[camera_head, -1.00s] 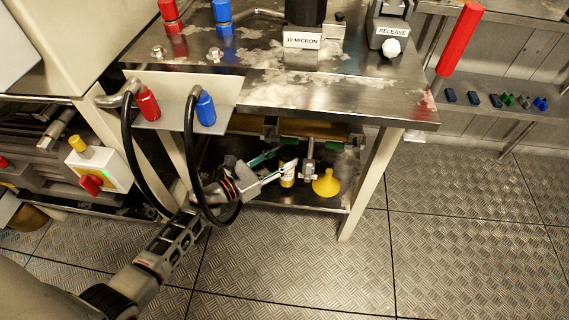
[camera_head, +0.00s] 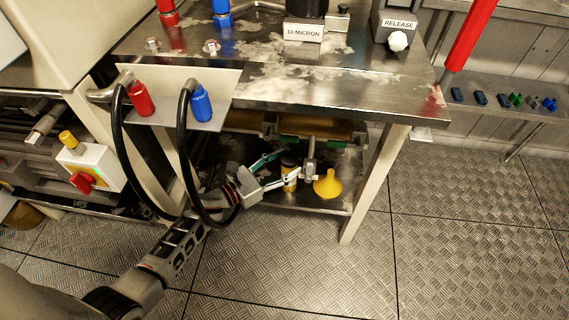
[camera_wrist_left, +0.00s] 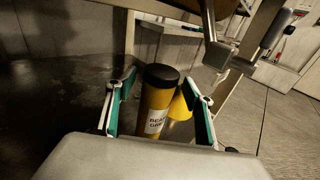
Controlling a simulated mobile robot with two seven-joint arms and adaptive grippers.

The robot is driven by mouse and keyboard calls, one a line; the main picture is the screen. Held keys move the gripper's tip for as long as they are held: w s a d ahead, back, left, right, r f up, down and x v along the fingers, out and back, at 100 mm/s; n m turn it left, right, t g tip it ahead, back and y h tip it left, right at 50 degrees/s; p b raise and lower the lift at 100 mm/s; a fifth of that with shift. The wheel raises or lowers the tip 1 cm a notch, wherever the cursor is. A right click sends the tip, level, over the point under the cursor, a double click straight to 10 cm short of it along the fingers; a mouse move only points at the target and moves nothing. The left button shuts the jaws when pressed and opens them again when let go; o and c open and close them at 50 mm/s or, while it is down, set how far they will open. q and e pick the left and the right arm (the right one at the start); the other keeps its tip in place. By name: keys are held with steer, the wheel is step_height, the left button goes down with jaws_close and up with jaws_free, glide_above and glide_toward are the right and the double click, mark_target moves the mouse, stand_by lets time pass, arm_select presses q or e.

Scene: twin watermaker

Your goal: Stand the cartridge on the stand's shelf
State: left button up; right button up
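The cartridge is a yellow-amber cylinder with a black cap and a white label (camera_wrist_left: 157,100), whose lettering is only partly readable. It stands about upright on the dark lower shelf (camera_wrist_left: 65,90) and also shows, small, under the bench in the head view (camera_head: 291,178). My left gripper (camera_head: 286,164) reaches in under the bench from the left. In the left wrist view its green-padded fingers (camera_wrist_left: 161,95) are spread on either side of the cartridge, with a visible gap on each side. The cartridge's foot is hidden behind the gripper body. My right gripper is not in view.
A yellow funnel (camera_head: 327,184) stands right beside the cartridge. A metal fitting (camera_head: 310,160) hangs close above the shelf. Two black hoses (camera_head: 124,160) loop near my left arm. A bench leg (camera_head: 375,185) bounds the right side; the floor beyond is clear.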

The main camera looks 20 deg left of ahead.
arm_select(q)
steer(key=shift+r, duration=0.1)
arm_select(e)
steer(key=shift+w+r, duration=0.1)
arm_select(q)
steer(key=shift+r+p, duration=0.25)
steer(key=shift+p, duration=0.05)
steer(key=v, duration=1.2)
steer(key=shift+f+p, duration=0.25)
steer(key=shift+p, duration=0.2)
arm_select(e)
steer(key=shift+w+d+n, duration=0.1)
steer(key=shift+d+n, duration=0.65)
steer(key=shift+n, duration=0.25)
